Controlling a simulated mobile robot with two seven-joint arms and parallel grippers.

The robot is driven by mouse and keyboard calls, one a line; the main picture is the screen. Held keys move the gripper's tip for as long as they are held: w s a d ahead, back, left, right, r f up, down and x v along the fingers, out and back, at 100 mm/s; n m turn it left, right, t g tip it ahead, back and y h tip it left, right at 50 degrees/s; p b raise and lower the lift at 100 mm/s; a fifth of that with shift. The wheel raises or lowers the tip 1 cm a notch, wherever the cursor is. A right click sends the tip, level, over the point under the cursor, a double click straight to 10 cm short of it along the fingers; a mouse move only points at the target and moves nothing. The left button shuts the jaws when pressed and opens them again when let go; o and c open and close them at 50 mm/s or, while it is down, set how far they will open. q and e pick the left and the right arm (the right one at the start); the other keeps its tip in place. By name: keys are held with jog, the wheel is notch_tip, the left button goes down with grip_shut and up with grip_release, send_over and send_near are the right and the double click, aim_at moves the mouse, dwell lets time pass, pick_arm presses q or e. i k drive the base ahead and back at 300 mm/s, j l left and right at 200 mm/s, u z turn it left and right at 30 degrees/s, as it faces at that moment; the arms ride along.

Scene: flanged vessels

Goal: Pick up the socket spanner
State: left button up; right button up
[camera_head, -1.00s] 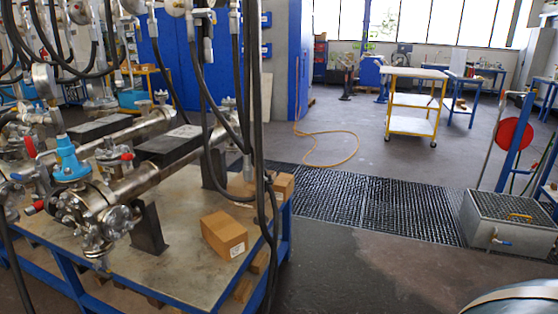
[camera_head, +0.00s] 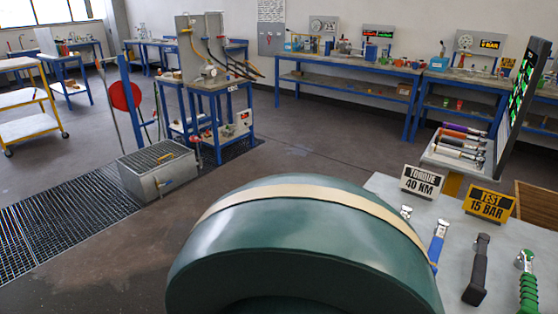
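Several hand tools lie on a grey table (camera_head: 385,188) at the lower right. One has a blue handle (camera_head: 438,243), one a black handle (camera_head: 477,270), and one a ribbed green handle with a metal head (camera_head: 527,285). A small metal tool end (camera_head: 405,212) shows beside the green vessel, the rest hidden behind it. I cannot tell which of these is the socket spanner. A rack (camera_head: 435,158) at the table's back holds more tools with purple, black and orange grips. Neither gripper is in view.
A large dark green flanged vessel (camera_head: 290,240) with a tan band fills the lower middle and hides part of the table. Signs reading 40 NM (camera_head: 422,181) and 15 BAR (camera_head: 489,203) stand on the table. A steel box (camera_head: 158,170) and open floor lie left.

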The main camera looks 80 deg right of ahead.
aim_at(475, 292)
jog(key=z, duration=4.05)
jog(key=u, duration=1.35)
jog(key=k+l+u, duration=0.1)
jog(key=l+u, duration=0.35)
jog(key=l, duration=0.45)
